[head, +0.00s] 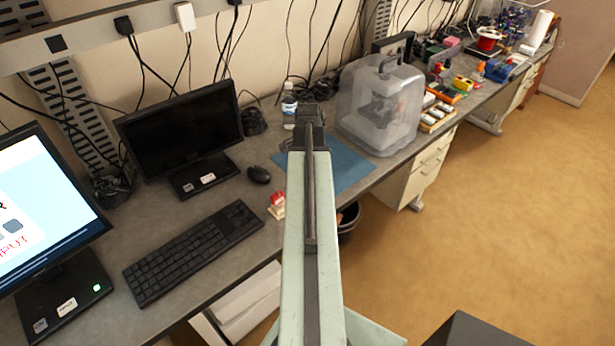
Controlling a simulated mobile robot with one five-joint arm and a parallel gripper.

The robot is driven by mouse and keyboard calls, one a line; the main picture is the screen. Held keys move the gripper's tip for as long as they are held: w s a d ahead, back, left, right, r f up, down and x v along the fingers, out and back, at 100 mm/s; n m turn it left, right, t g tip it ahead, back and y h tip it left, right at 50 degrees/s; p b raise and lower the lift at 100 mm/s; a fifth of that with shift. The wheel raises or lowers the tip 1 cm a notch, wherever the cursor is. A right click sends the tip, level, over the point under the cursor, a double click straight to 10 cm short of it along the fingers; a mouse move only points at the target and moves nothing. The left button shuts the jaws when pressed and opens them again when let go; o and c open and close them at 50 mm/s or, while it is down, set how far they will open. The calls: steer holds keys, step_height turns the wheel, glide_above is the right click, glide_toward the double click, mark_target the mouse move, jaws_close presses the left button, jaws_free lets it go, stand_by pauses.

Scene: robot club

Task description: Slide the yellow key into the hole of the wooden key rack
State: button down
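I cannot make out the yellow key or the wooden key rack in the head view. My arm rises through the middle of the picture, over the front edge of the workbench (105,262), and its dark far end is in front of the blue mat (345,165). No gripper fingers show, so I cannot see whether anything is held. My arm hides part of the mat and bench behind it.
A keyboard (193,248), mouse (258,174) and two monitors (182,125) occupy the bench's left. A bottle (289,105) stands behind the mat; a small red-and-white object (277,204) lies left of my arm. A translucent case (380,105) stands right. The floor (500,210) is open at right.

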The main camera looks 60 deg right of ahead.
steer(key=shift+f+b, duration=0.45)
stand_by(0.4)
steer(key=c, duration=0.9)
jaws_free()
steer(key=shift+r, duration=0.15)
step_height(320, 180, up, 7)
steer(key=p, duration=0.7)
